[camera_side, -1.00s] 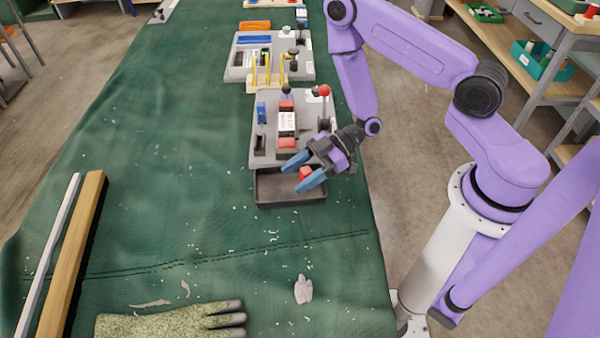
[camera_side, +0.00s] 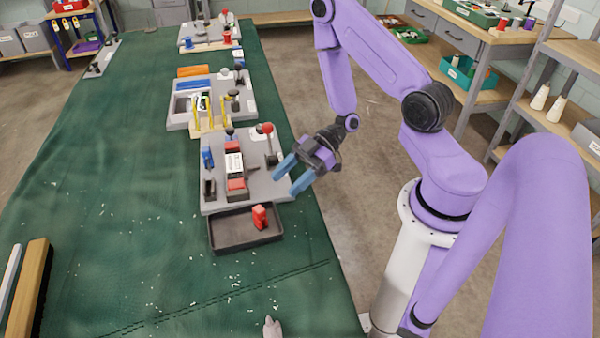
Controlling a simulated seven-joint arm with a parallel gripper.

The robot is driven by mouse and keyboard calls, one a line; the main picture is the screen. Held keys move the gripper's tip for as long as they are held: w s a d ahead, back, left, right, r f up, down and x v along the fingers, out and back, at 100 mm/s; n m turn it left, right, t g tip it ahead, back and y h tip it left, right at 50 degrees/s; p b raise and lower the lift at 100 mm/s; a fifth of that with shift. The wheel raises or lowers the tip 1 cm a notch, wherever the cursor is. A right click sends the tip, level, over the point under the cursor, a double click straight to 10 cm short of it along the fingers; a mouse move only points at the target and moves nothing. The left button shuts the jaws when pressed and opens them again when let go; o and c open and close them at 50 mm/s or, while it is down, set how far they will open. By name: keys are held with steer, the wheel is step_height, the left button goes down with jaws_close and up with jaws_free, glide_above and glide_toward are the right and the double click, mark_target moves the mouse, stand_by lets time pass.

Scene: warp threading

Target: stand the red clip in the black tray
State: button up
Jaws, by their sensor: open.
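The red clip (camera_side: 260,217) stands upright in the black tray (camera_side: 226,243), a little right of the tray's middle. Nothing is holding it. My gripper (camera_side: 288,178) with its blue fingers is open and empty. It is above and to the right of the clip, apart from it, near the right edge of the grey board (camera_side: 215,135). The clip and most of the tray's inside show clearly.
The grey board behind the tray carries a white-labelled block with red ends (camera_side: 234,164), a blue part (camera_side: 207,157) and a red-knobbed lever (camera_side: 267,129). Yellow posts (camera_side: 210,112) stand farther back. The green cloth left of the tray is largely clear.

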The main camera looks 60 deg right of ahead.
steer(key=w+h, duration=0.1)
steer(key=h, duration=0.1)
steer(key=w+f+n+g+h, duration=0.1)
steer(key=h, duration=0.1)
steer(key=shift+a+n, duration=0.2)
steer(key=shift+n, duration=0.1)
step_height(320, 180, up, 7)
steer(key=a+m+h, duration=0.1)
steer(key=a+h, duration=0.1)
steer(key=h, duration=0.4)
steer(key=s+r+m+g+h, duration=0.1)
steer(key=s+r, duration=0.4)
steer(key=s, duration=0.4)
steer(key=s+r+m+g+h, duration=0.1)
steer(key=s+r+g, duration=0.1)
steer(key=s+r, duration=0.3)
steer(key=s, duration=0.4)
steer(key=shift+s, duration=0.25)
